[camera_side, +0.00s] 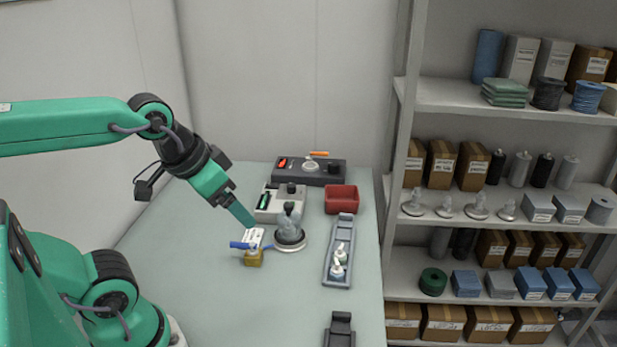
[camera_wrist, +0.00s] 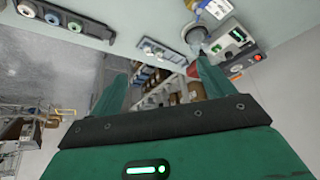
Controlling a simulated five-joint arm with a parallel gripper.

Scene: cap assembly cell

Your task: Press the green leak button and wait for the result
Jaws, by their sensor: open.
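A pale box (camera_side: 280,203) with a green strip (camera_side: 264,201) on its top stands at the back of the table. Behind it is a dark box (camera_side: 310,172) with a red mark and an orange lever. I cannot tell which green part is the leak button. The wrist view shows the pale box (camera_wrist: 230,40) with a green patch, and a red button (camera_wrist: 257,57) nearby. My gripper (camera_side: 243,215) is above the table, left of the round grey fixture (camera_side: 290,241) and short of the pale box. In the wrist view its two green fingers (camera_wrist: 160,78) are apart with nothing between.
A yellow block with a blue handle (camera_side: 253,258) sits just below my gripper. A red bin (camera_side: 341,199) and a grey tray (camera_side: 338,277) with white caps stand to the right. A dark holder (camera_side: 340,325) lies in front. Shelves (camera_side: 500,110) rise beyond; the table's front left is clear.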

